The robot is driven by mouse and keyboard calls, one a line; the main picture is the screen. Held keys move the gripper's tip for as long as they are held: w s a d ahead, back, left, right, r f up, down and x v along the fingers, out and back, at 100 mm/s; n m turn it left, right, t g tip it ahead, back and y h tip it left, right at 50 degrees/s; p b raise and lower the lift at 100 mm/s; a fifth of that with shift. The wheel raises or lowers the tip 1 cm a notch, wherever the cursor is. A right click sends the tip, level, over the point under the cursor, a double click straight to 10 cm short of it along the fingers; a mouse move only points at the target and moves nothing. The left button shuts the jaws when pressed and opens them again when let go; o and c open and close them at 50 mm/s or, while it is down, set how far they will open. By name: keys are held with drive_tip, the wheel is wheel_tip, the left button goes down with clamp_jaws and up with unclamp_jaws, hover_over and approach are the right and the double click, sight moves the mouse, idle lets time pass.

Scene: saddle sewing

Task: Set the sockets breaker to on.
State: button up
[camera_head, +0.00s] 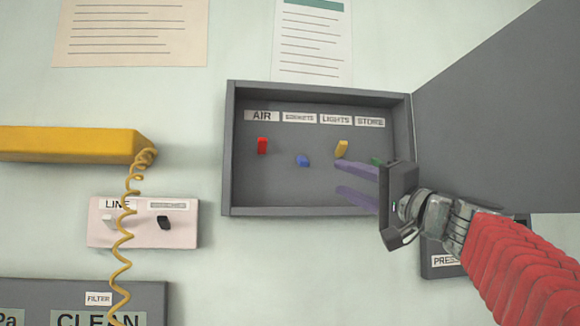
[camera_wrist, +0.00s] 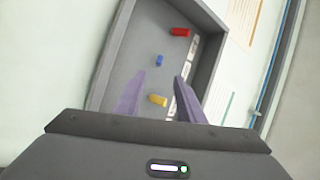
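The grey breaker box (camera_head: 320,211) is open on the wall, its door (camera_head: 500,110) swung out to the right. The blue lever (camera_head: 302,160) sits under the second label (camera_head: 299,118), which seems to read SOCKETS. It sits lower than the red lever (camera_head: 262,146) under AIR and the yellow lever (camera_head: 342,149) under LIGHTS. My gripper (camera_head: 338,178) is open, with two purple fingers pointing left into the box, right of the blue lever. In the wrist view, the blue lever (camera_wrist: 159,60) shows beyond the gap between the fingertips (camera_wrist: 160,80), apart from them.
A green lever (camera_head: 377,161) under STORE is partly hidden by my gripper. The box's side walls and open door bound the room around my arm. Left are a yellow housing (camera_head: 65,144) with a coiled cord and a pale switch panel (camera_head: 140,236).

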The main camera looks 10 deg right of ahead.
sight(307, 165)
drive_tip(key=shift+x, duration=6.95)
drive_tip(key=shift+f, duration=0.15)
drive_tip(key=shift+c, duration=0.6)
clamp_jaws()
